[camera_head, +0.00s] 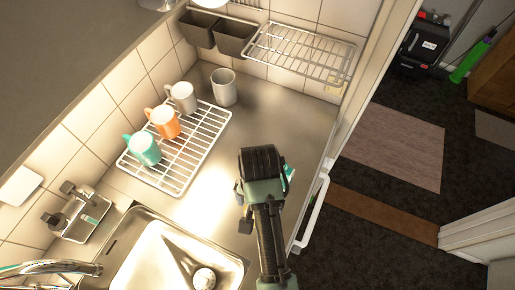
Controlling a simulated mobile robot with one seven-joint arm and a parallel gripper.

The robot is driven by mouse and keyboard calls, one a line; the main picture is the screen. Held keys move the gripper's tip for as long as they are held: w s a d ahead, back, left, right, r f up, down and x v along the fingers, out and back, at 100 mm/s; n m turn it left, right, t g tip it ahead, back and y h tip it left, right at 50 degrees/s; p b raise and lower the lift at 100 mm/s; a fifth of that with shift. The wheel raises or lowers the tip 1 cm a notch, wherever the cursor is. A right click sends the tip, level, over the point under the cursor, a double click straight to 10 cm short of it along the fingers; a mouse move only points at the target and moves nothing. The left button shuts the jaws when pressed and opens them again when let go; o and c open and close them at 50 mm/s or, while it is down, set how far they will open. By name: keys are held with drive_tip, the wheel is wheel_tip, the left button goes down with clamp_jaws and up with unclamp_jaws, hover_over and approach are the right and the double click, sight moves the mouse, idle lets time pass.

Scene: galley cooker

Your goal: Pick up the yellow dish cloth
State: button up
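I cannot make out a yellow dish cloth for certain in the head view. My gripper (262,162) is over the right part of the steel counter (240,120). My own arm and wrist cover the counter beneath them. The fingers are not clear, so I cannot tell whether they are open or hold anything. A small white and teal thing (290,174) shows partly beside my wrist at the counter's right edge.
A white rack (187,177) holds white, orange and teal mugs; a pale cup (224,88) stands behind it. A sink (160,250) lies front left. A wire shelf (300,50) and dark bins (218,34) are on the back wall. A white rail (315,215) is at right.

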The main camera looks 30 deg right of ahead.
wheel_tip(320, 180, down, 2)
drive_tip(key=shift+w+f, duration=0.1)
drive_tip(key=shift+w, duration=0.05)
drive_tip(key=shift+f+p, duration=0.9)
drive_tip(key=shift+f, duration=1.8)
drive_tip(key=shift+c, duration=0.3)
drive_tip(key=c, duration=1.2)
drive_tip(key=shift+c, duration=0.2)
